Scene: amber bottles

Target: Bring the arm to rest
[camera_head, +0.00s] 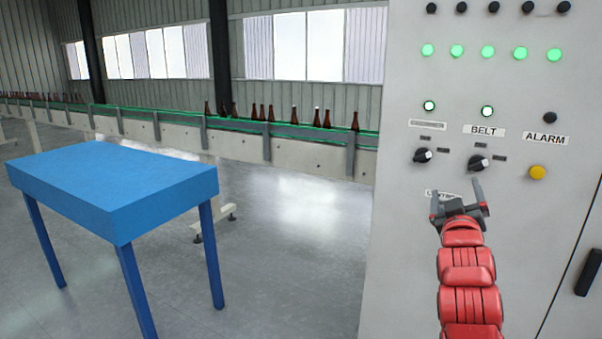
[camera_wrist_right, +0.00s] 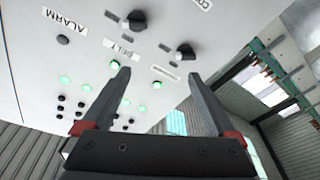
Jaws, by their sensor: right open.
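My right arm, red and segmented, rises in front of the control panel (camera_head: 405,250) in the head view. Its gripper (camera_head: 456,196) is open and empty, just below the black BELT knob (camera_head: 478,163). In the right wrist view the two dark fingers of the gripper (camera_wrist_right: 160,85) stand apart with nothing between them. The panel (camera_wrist_right: 30,75) fills much of that view, with the knobs beyond the fingertips. Whether a fingertip touches the panel I cannot tell. My left gripper is not in view.
A blue table (camera_head: 115,175) with a bare top stands at the left. Behind it a conveyor (camera_head: 290,155) carries several amber bottles (camera_head: 355,121). A yellow button (camera_head: 538,172) under the ALARM label and a black handle (camera_head: 589,272) are on the panel. Grey floor is open between table and panel.

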